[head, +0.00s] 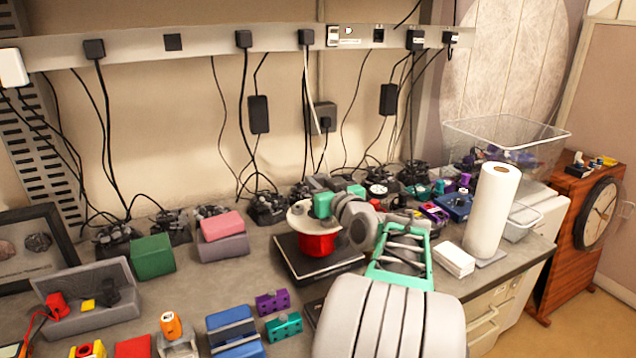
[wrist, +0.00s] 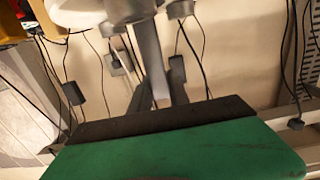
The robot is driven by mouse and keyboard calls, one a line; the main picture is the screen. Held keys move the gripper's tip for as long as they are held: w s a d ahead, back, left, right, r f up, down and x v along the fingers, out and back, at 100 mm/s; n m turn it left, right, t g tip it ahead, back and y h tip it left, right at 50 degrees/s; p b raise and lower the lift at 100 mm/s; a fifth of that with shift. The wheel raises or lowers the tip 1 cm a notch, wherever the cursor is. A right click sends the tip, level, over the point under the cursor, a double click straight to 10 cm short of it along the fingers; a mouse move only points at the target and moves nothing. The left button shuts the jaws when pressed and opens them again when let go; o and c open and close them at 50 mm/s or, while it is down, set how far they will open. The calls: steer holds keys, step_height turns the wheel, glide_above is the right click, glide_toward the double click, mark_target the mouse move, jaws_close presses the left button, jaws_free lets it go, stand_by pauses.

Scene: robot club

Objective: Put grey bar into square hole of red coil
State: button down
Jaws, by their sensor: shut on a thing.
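The red coil (head: 316,246) stands upright on a black square plate (head: 300,264) at the middle of the bench in the head view. A white disc-shaped flange (head: 297,222) tops the coil. My gripper (head: 310,209), with its green hand, is right over the flange, shut on the grey bar. The hand hides the square hole and the bar cannot be made out clearly. I cannot tell how far the bar is in the hole.
A green block (head: 152,257) and pink and mauve blocks (head: 223,236) stand left of the coil. Purple and teal blocks (head: 284,326) lie in front. A paper roll (head: 493,210) stands right of my arm. Chargers and cables crowd the back wall.

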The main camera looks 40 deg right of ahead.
steer(key=shift+f+b, duration=0.8)
steer(key=shift+b, duration=0.35)
steer(key=c, duration=1.5)
jaws_free()
steer(key=o, duration=0.3)
steer(key=shift+o, duration=0.2)
steer(key=shift+f, duration=0.2)
steer(key=shift+r, duration=0.15)
steer(key=shift+r+p, duration=1.55)
steer(key=shift+r, duration=2.45)
